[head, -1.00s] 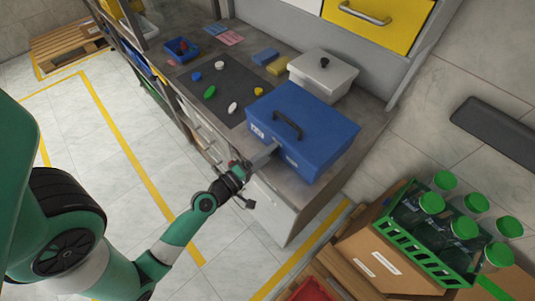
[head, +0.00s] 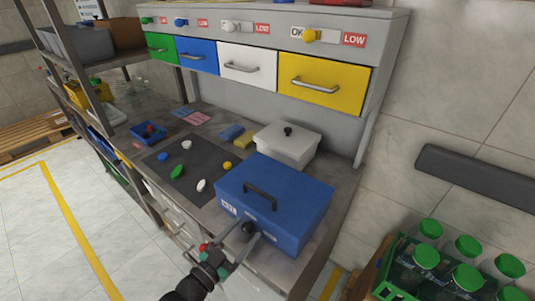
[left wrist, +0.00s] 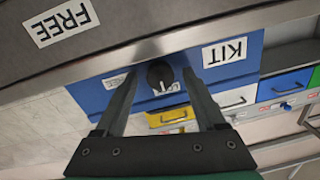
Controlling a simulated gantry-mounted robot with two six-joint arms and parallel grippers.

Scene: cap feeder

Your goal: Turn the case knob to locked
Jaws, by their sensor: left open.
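The blue case (head: 290,195) stands on the bench with its lid down and a dark handle on top. Its black round knob (head: 249,228) is on the front face. In the left wrist view the knob (left wrist: 160,75) has a white mark pointing toward the picture's bottom. A small white label lies just below it, and another is partly hidden by the left finger; I cannot read either surely. A KIT label (left wrist: 227,52) is to the right. My left gripper (head: 243,241) is open at the case front, with a finger on either side of the knob. My right gripper is not in view.
A white lidded box (head: 285,148) stands behind the case. A dark mat (head: 188,185) with several coloured caps lies to its left. Drawers with knobs, including a yellow drawer (head: 322,84), stand above the bench. A green crate (head: 385,268) of bottles is at lower right.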

